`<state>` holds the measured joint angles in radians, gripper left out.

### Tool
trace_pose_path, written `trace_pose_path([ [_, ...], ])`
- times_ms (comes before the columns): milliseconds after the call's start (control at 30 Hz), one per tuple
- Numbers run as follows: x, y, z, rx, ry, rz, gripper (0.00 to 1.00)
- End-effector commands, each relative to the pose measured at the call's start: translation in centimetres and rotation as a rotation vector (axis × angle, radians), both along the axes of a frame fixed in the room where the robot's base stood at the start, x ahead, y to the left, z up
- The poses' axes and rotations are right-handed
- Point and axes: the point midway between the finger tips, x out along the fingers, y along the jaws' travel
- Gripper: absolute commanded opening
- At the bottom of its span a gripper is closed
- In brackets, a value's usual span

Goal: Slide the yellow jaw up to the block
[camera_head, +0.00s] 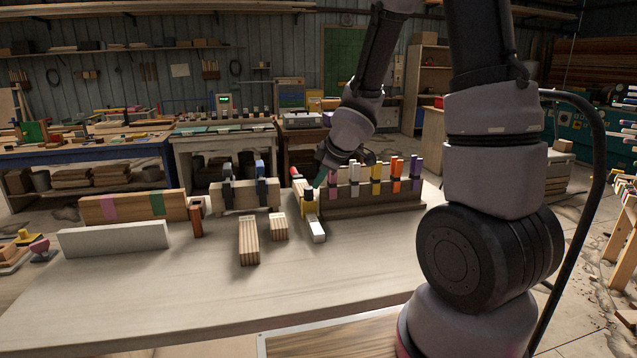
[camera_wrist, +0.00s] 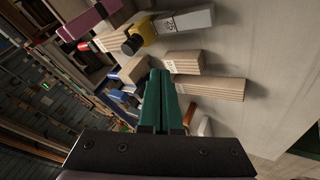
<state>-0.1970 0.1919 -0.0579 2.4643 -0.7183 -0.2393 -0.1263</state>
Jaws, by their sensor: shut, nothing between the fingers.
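The yellow jaw (camera_head: 309,207) sits on a narrow bar with a pale end (camera_head: 317,231), near the middle of the table. In the wrist view the yellow jaw (camera_wrist: 147,31) has a black knob (camera_wrist: 132,45) beside it. A wooden piece (camera_wrist: 106,42) lies beyond the jaw, towards a red end; whether they touch is unclear. Two striped wooden blocks (camera_head: 249,240) (camera_head: 279,227) stand left of the bar. My gripper (camera_head: 319,181) is above the table close to the jaw, its green fingers (camera_wrist: 160,74) together and empty. They appear apart from the jaw.
A wooden rack (camera_head: 375,203) with several coloured clamps stands right of the jaw. The front of the table (camera_head: 220,305) is clear.

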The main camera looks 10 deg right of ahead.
Motion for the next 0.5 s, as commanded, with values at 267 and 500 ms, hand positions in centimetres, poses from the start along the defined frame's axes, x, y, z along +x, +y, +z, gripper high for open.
trace_pose_path([
  [267,2.7,1.0,-4.0,-0.005,0.003,0.000,0.00],
  [500,5.3,1.7,-7.1,-0.005,-0.001,-0.001,0.00],
])
